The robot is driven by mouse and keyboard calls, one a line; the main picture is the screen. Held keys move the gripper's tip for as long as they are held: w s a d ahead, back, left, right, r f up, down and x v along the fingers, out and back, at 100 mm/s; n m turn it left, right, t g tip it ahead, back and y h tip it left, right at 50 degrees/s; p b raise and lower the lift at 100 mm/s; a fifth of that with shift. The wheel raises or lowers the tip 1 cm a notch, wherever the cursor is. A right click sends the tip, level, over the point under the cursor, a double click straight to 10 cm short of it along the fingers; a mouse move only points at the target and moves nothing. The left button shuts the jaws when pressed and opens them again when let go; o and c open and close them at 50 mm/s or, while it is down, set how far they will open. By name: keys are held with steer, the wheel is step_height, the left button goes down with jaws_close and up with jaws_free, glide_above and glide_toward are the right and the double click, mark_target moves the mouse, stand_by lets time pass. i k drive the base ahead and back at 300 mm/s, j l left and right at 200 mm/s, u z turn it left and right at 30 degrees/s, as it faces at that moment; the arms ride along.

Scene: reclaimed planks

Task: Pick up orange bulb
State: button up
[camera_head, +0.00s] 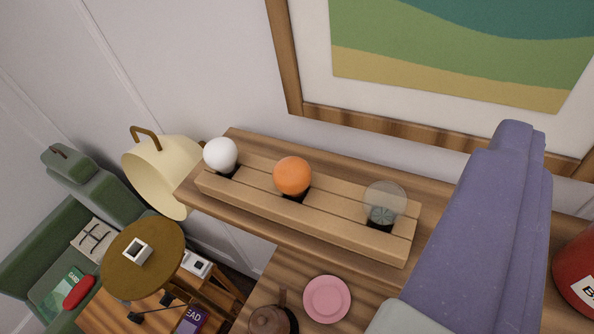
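The orange bulb (293,175) is a round matte globe with a dark base. It stands in the middle of a long light-wood rack (330,220) on a wooden shelf. A white bulb (221,154) is to its left in the same rack, and a clear glass bulb (385,203) is to its right. Nothing covers the front of the orange bulb, and nothing touches its globe.
A tall lavender shape (490,220) blocks the right side. A red container (577,272) is at the right edge. A cream lamp shade (163,172) is left of the shelf. A pink plate (327,299) and brown pot (270,318) are below. A framed picture (460,50) hangs behind.

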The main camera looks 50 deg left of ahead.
mark_target(292, 176)
steer(key=k+u, duration=0.45)
steer(key=k+j+u, duration=0.15)
steer(key=u, duration=0.3)
steer(key=l+u, duration=0.5)
steer(key=k+l+u, duration=0.1)
steer(key=l+u, duration=0.15)
steer(key=u, duration=0.25)
steer(key=j+z, duration=0.25)
steer(key=j, duration=0.3)
steer(key=j+z, duration=0.25)
steer(key=j, duration=0.25)
steer(key=j+z, duration=0.25)
steer(key=j, duration=0.25)
steer(key=j+z, duration=0.25)
steer(key=j, duration=0.3)
